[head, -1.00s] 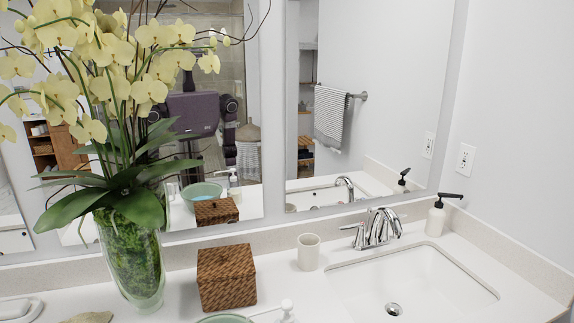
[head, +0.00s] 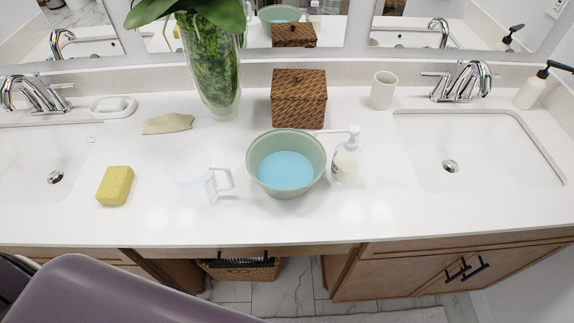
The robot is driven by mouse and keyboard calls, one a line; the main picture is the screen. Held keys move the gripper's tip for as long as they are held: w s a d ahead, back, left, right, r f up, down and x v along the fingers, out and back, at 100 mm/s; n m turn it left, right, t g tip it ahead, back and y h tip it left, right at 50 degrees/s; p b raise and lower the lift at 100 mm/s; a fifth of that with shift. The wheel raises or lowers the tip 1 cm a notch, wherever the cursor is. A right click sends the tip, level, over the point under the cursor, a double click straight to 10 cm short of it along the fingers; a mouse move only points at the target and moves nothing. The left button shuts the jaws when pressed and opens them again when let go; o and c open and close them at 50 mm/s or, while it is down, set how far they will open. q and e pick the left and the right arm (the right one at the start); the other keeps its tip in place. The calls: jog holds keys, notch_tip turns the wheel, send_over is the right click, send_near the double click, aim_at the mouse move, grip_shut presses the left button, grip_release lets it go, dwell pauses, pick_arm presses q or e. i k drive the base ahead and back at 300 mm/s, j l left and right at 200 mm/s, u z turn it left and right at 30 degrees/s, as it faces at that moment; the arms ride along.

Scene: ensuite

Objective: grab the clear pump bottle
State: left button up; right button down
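The clear pump bottle (head: 345,163) stands upright on the white counter, just right of the green bowl (head: 260,153). It has a white pump head, and its spout points left over the bowl's rim. Its lower part holds something pale. Neither of my grippers shows in the head view.
The bowl holds blue liquid. A woven box (head: 298,98) and a plant vase (head: 211,75) stand behind. The counter (head: 370,215) in front of the bottle is clear.

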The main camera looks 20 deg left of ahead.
aim_at(348, 155)
jog(key=k+u, duration=0.35)
jog(key=k+j+u, duration=0.2)
jog(key=k+u, duration=0.15)
jog(key=k, duration=0.15)
jog(key=k+j+u, duration=0.35)
jog(key=k+l, duration=0.05)
jog(key=k, duration=0.05)
